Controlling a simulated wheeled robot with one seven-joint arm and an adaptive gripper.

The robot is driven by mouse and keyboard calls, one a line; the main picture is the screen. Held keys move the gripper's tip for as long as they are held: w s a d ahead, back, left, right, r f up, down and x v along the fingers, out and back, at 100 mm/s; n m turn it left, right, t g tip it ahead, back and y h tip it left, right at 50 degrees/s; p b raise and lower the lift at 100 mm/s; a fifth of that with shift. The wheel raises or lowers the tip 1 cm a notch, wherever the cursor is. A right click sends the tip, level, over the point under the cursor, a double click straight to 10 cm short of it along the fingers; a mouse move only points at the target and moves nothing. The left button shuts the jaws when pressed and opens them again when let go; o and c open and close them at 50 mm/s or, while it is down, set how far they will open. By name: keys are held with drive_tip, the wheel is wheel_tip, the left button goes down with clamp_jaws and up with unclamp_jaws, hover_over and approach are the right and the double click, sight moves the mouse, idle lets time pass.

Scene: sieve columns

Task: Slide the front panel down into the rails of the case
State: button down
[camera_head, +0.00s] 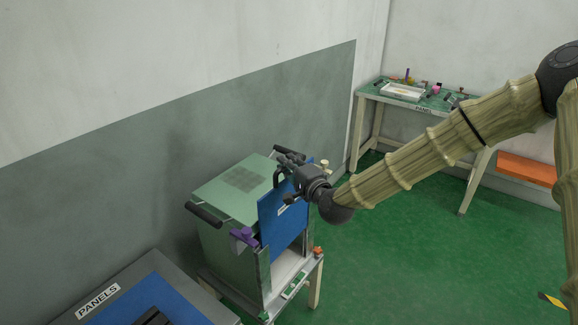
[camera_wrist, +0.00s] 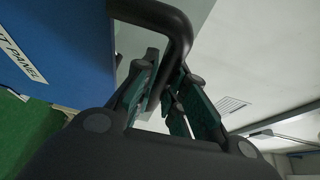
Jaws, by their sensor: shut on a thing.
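The blue front panel (camera_head: 284,220) stands upright at the open front of the pale green case (camera_head: 222,235). Its upper part rises above the case top. In the wrist view the panel (camera_wrist: 70,40) fills the upper left, with a white label on its face. My gripper (camera_head: 284,176) is shut on the panel's black handle (camera_wrist: 182,30), with its fingers (camera_wrist: 168,92) on either side of the handle bar. The left front upright (camera_head: 263,272) of the case shows below the panel. Whether the panel's edges are inside the rails cannot be told.
A PANELS bench (camera_head: 97,301) is at lower left. A workbench (camera_head: 430,106) with small parts stands behind.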

drive_tip(key=shift+r, duration=0.75)
drive_tip(key=shift+r+p, duration=0.95)
drive_tip(key=shift+r, duration=0.45)
drive_tip(key=shift+r+p, duration=0.3)
drive_tip(key=shift+r, duration=0.4)
drive_tip(key=shift+r+p, duration=0.7)
drive_tip(key=shift+r, duration=0.75)
drive_tip(key=shift+r+p, duration=0.3)
drive_tip(key=shift+r, duration=0.4)
drive_tip(key=shift+r+p, duration=0.5)
drive_tip(key=shift+r, duration=0.55)
drive_tip(key=shift+b, duration=0.6)
